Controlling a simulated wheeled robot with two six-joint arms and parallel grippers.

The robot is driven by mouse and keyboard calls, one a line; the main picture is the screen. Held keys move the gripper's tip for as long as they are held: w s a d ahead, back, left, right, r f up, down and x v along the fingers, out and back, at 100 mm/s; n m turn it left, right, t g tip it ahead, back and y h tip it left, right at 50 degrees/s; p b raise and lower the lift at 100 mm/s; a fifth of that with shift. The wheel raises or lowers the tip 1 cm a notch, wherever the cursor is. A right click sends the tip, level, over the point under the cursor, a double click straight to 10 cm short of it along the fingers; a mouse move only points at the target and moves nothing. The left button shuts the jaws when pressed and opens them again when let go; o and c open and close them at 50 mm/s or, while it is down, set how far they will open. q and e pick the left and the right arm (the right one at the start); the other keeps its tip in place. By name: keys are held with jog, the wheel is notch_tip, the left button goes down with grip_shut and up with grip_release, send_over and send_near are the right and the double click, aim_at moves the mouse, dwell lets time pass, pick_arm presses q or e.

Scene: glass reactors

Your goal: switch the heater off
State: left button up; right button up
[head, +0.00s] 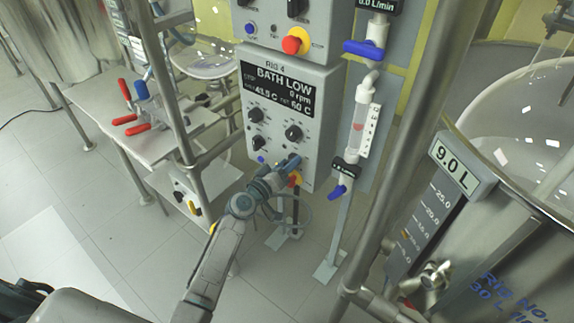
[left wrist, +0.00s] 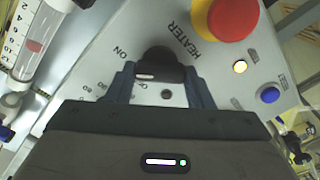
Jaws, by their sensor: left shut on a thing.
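The heater knob (left wrist: 160,62) is black and sits on a light panel, with "HEATER" and "ON" printed beside it. My left gripper (left wrist: 162,88) is shut on the knob, one finger on each side. A short white mark shows on the knob's near edge; I cannot tell for sure which setting it points to. In the head view my left gripper (head: 290,163) is at the lower part of the Rig 4 control box (head: 322,150) and hides the knob. The box's display (head: 277,88) reads "BATH LOW", 0 rpm, 43.5 C, set 60 C.
A flow tube (head: 359,115) with blue valves stands right of the box. Steel posts flank the box.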

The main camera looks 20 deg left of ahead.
pick_arm(q)
jog(key=n, duration=0.9)
jog(key=shift+f+n+p, duration=0.15)
jog(key=shift+n+p, duration=0.25)
pick_arm(e)
jog(key=shift+s+f, duration=0.25)
jog(key=shift+f, duration=0.25)
jog(key=shift+s+f, duration=0.2)
jog(key=shift+f, duration=0.3)
jog(key=shift+s+f, duration=0.15)
jog(key=shift+s, duration=0.1)
pick_arm(q)
jog(key=o, duration=1)
pick_arm(e)
jog(key=shift+w+d+r, duration=0.2)
jog(key=shift+d+r, duration=0.05)
jog(key=shift+d, duration=0.1)
